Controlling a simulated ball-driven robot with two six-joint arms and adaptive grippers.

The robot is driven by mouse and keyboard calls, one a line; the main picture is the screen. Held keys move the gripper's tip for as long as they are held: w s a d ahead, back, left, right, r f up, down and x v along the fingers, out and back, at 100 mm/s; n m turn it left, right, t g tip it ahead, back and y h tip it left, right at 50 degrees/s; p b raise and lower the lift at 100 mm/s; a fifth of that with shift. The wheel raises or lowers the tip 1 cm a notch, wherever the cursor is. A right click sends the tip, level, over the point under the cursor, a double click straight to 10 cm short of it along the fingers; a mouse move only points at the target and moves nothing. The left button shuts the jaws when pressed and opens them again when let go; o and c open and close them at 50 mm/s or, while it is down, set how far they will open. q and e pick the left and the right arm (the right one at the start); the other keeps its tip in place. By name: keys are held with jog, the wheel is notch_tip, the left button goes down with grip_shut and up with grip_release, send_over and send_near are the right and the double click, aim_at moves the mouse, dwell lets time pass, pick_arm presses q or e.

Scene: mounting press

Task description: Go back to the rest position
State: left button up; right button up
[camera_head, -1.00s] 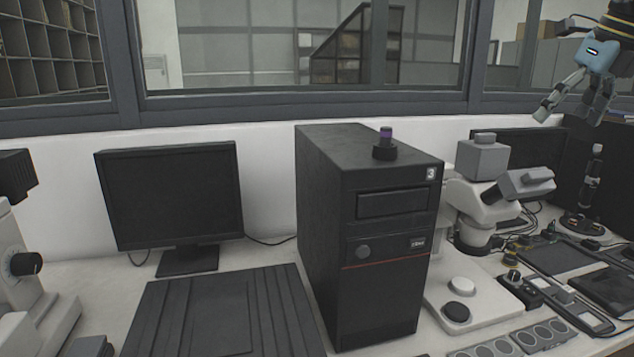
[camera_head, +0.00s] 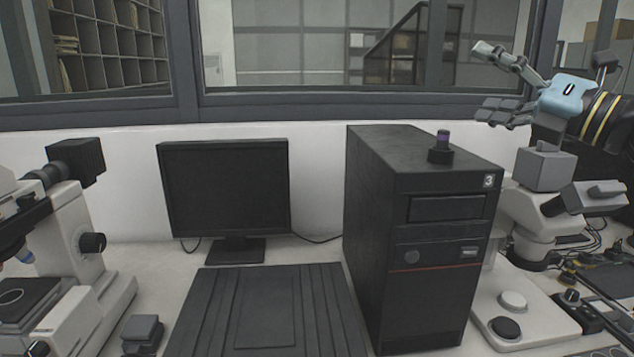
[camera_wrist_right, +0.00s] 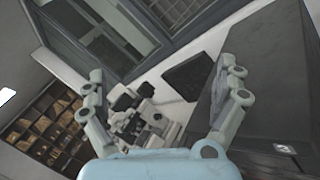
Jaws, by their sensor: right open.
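My right gripper (camera_head: 478,80) is at the upper right in the head view, raised above the bench. It is open, its fingers spread and pointing left, with nothing between them. It hangs higher than the black press (camera_head: 425,250) and to the right of the small black and purple knob (camera_head: 441,147) on the press's top. In the right wrist view, the two fingers (camera_wrist_right: 165,95) stand wide apart and empty. My left gripper shows in neither view.
A monitor (camera_head: 225,188) stands left of the press, behind a dark ribbed mat (camera_head: 265,310). One microscope (camera_head: 70,225) is at the left, another (camera_head: 535,205) at the right below my right gripper. The air left of the gripper is clear.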

jog(key=s+d+f+m+h, duration=0.5)
jog(key=s+f+m+h, duration=0.3)
jog(key=m, duration=0.7)
jog(key=s+d+f+m+h, duration=0.55)
jog(key=f+m+h, duration=0.35)
jog(key=m, duration=0.5)
jog(key=s+a+f+m+g+y, duration=0.1)
jog(key=s+a+f+m+g, duration=0.15)
jog(key=s+f+g, duration=0.4)
jog(key=s+a+f+m+g+y, duration=0.15)
jog(key=s+a+f, duration=0.25)
jog(key=s, duration=0.5)
jog(key=s+a+f+m+g+y, duration=0.1)
jog(key=s+a+f+g+y, duration=0.2)
jog(key=s+f, duration=0.4)
jog(key=s+d+f+g+h+b, duration=0.15)
jog(key=f+b, duration=0.45)
jog(key=f, duration=1.3)
jog(key=s+d+f+g+b, duration=0.2)
jog(key=f+b, duration=0.4)
jog(key=f, duration=1.3)
jog(key=s+f+b, duration=0.4)
jog(key=s+f, duration=0.5)
jog(key=f, duration=0.3)
jog(key=s+f+b, duration=0.5)
jog(key=s+f, duration=0.3)
jog(key=f, duration=0.4)
jog(key=shift+s+d+f+g, duration=0.2)
jog(key=shift+s+d+g, duration=0.05)
jog(key=shift+s+g, duration=0.2)
